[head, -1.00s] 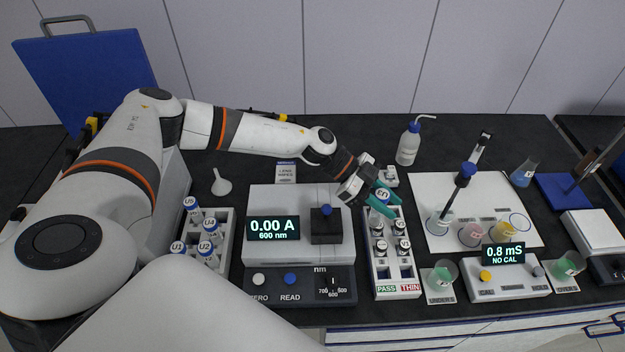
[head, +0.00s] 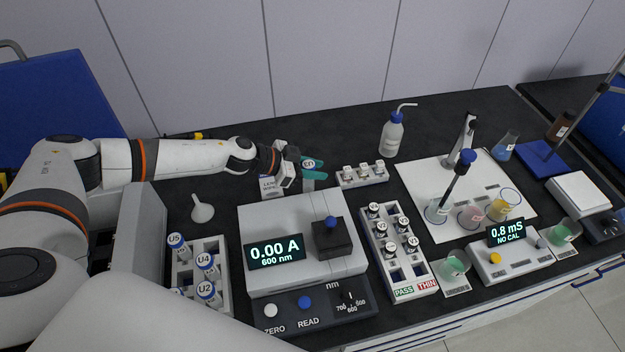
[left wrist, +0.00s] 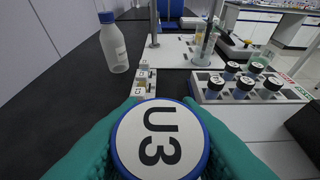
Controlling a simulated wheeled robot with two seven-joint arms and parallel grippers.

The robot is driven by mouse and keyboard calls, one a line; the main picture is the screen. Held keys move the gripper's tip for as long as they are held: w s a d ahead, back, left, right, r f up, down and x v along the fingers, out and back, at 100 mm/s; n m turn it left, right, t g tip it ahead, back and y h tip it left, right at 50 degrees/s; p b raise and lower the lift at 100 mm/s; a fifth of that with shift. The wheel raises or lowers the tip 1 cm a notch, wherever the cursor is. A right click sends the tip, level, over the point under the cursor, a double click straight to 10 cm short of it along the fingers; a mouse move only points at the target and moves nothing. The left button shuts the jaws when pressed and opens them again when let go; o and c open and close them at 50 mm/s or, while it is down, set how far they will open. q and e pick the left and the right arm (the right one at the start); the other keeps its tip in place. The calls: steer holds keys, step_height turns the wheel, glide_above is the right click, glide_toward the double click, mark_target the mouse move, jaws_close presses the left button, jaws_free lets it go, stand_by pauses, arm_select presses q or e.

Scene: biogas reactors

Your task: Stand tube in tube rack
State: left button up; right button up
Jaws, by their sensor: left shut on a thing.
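My left gripper (head: 311,174) is shut on a tube with a blue-rimmed white cap (head: 308,164), held in the air behind the photometer. In the left wrist view the cap (left wrist: 160,138) reads U3 and sits between the green fingers; the tube's body is hidden below it. A tube rack (head: 227,272) at the left holds several blue-rimmed tubes, with U5, U4 and U2 readable, and shows empty holes at its back. Another rack (head: 414,288), marked PASS and THIN, holds several dark-capped tubes and has empty holes at the front. My right gripper is not in view.
The photometer (head: 277,222), reading 0.00 A, stands between the two racks. A funnel (head: 202,209) lies behind the left rack. A small vial holder (head: 347,183) and a wash bottle (head: 392,135) stand at the back. Beakers and a conductivity meter (head: 509,256) are at the right.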

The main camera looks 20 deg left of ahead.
arm_select(q)
steer(key=f, duration=0.3)
steer(key=shift+a+f, duration=0.25)
steer(key=shift+f, duration=0.1)
steer(key=shift+d, duration=0.1)
steer(key=o, duration=0.7)
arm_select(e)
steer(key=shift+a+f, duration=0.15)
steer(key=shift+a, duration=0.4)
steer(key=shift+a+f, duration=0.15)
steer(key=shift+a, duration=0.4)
